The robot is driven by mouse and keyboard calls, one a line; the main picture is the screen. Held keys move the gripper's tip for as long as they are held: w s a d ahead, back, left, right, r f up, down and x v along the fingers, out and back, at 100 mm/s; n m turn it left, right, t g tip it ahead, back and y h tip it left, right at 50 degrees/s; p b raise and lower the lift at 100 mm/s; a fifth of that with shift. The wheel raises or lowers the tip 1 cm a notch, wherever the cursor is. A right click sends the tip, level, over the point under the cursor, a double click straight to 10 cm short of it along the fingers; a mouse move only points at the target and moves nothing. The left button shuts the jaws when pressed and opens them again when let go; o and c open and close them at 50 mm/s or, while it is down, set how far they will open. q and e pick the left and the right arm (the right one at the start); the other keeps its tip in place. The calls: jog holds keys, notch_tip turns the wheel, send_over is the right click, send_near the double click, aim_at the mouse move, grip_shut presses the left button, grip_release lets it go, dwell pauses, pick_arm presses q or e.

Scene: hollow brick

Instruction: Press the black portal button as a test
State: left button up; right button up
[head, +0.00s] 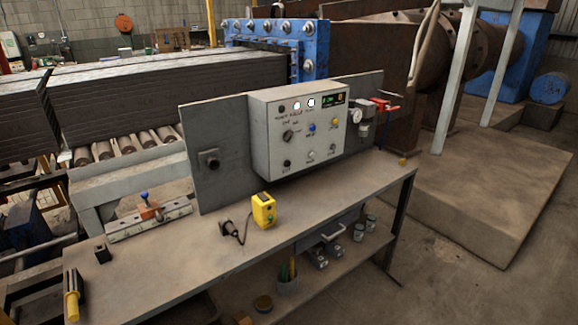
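A light grey control box (262,150) is mounted on a dark upright board above the workbench in the head view. Its front carries a dark round button (287,162) at the lower left, with a label too small to read. Another dark round element (281,108) sits at the upper left. I cannot tell which one is the portal button. A dark rotary knob (288,135), a blue button (311,128) and a yellow button (334,121) are also on the front. Neither gripper is in view.
The workbench (330,205) holds a yellow handheld device (263,210) with a black cable, in front of the box. A black socket (209,160) is on the board at left. A gauge (356,116) and red valve are at right. The bench front is mostly clear.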

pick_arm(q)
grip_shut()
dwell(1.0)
